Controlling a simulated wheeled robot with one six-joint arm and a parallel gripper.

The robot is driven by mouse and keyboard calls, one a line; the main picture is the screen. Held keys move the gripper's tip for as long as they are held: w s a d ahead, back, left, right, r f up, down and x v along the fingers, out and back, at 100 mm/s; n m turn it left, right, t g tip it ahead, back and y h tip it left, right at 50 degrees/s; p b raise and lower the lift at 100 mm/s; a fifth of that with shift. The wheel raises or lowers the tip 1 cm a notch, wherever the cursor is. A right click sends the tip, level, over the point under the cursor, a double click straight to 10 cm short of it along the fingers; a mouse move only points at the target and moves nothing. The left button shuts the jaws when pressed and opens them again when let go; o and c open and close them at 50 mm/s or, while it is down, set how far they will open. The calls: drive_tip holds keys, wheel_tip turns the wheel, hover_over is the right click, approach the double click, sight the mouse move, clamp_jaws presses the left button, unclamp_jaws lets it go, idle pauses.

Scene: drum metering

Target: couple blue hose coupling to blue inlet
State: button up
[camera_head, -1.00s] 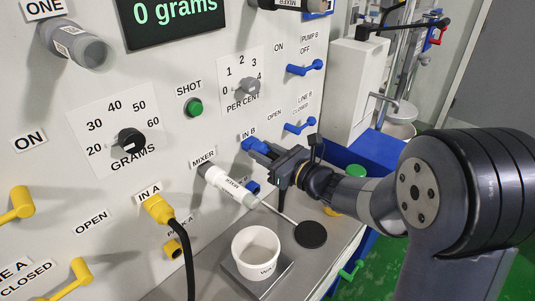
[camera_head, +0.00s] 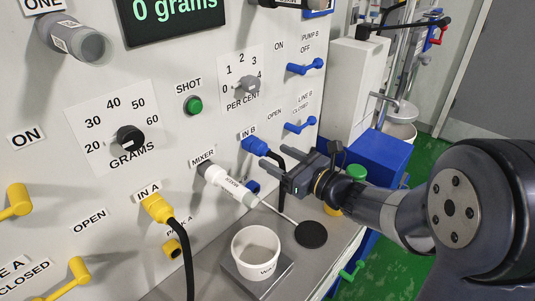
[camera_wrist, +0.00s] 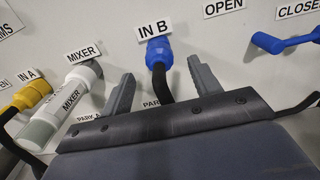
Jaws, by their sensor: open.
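The blue hose coupling (camera_head: 256,146) sits on the panel at the blue inlet, just below the IN B label (camera_head: 248,133); the coupling covers the inlet. Its black hose (camera_wrist: 161,84) hangs down from it. In the wrist view the coupling (camera_wrist: 158,51) is upright between and beyond my fingertips. My gripper (camera_head: 272,158) is open and empty, with its two fingers apart, a little out from the panel. The fingers also show in the wrist view (camera_wrist: 160,75), one on each side of the hose, with gaps to it.
The white mixer tube (camera_head: 228,183) juts out left of my gripper. A white cup (camera_head: 256,252) stands below on a metal plate. The yellow coupling (camera_head: 157,207) is at IN A. Blue levers (camera_head: 300,126) are at the right. A blue box (camera_head: 380,155) stands behind my arm.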

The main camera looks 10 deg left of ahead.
sight(268, 153)
drive_tip(key=v, duration=0.6)
drive_tip(key=shift+a, duration=0.1)
idle(0.6)
drive_tip(key=p+x, duration=0.1)
drive_tip(key=x, duration=0.9)
drive_tip(key=shift+w+a, duration=0.1)
drive_tip(key=shift+a, duration=0.15)
drive_tip(key=shift+d, duration=0.3)
